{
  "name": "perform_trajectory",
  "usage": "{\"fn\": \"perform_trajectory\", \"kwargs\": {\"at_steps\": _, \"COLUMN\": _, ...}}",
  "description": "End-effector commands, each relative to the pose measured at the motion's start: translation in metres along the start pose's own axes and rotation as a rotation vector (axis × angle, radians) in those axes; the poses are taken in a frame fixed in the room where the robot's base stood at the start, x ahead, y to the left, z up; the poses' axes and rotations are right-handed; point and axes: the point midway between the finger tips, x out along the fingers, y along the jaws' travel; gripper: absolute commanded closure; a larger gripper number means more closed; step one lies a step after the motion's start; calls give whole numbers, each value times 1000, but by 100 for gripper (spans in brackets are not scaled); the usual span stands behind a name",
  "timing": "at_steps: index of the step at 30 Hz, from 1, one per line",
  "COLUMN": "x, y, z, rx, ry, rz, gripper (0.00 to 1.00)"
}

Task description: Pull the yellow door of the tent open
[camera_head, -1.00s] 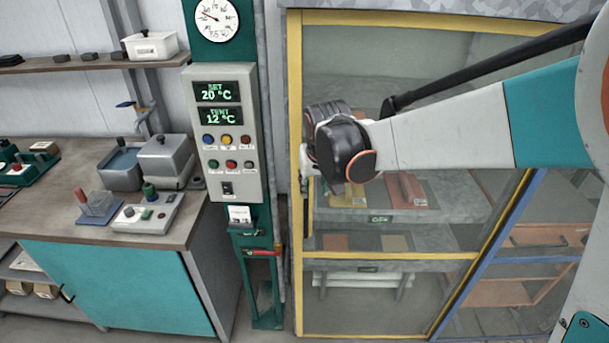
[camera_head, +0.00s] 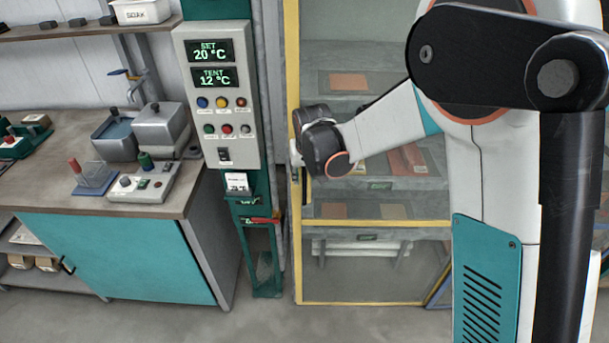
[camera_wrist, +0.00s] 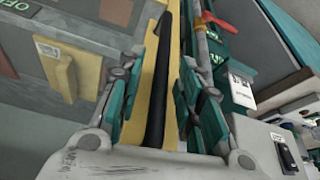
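The tent's yellow-framed door (camera_head: 375,222) has clear panes and appears closed in the head view. Its yellow upright fills the middle of the wrist view. A long black handle bar (camera_wrist: 163,75) runs along that upright. My gripper (camera_wrist: 170,85) has its teal-padded fingers apart, one on each side of the bar. Yellow shows between the bar and the fingers, so I see no clear grip on it. In the head view my gripper (camera_head: 297,153) is at the door's left edge, where the black wrist partly hides it.
Left of the door stands a grey control panel (camera_head: 220,110) on a green post, with a red-handled valve (camera_head: 260,220) below. Further left is a workbench (camera_head: 50,190) with a teal cabinet (camera_head: 115,262). Shelves with coloured plates are behind the panes. The floor before the door is clear.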

Motion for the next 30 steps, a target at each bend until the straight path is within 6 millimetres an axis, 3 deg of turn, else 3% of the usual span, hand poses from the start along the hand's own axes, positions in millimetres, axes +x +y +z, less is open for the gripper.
{"fn": "perform_trajectory", "kwargs": {"at_steps": 11, "x": 6, "y": 0, "z": 0, "rx": 0, "ry": 0, "rz": 0, "gripper": 67}}
{"fn": "perform_trajectory", "kwargs": {"at_steps": 15, "x": 5, "y": 0, "z": 0, "rx": 0, "ry": 0, "rz": 0, "gripper": 96}}
{"fn": "perform_trajectory", "kwargs": {"at_steps": 16, "x": 5, "y": 0, "z": 0, "rx": 0, "ry": 0, "rz": 0, "gripper": 100}}
{"fn": "perform_trajectory", "kwargs": {"at_steps": 25, "x": 5, "y": 5, "z": 1, "rx": 0, "ry": 0, "rz": 0, "gripper": 100}}
{"fn": "perform_trajectory", "kwargs": {"at_steps": 30, "x": 4, "y": 27, "z": 5, "rx": 4, "ry": 0, "rz": 2, "gripper": 100}}
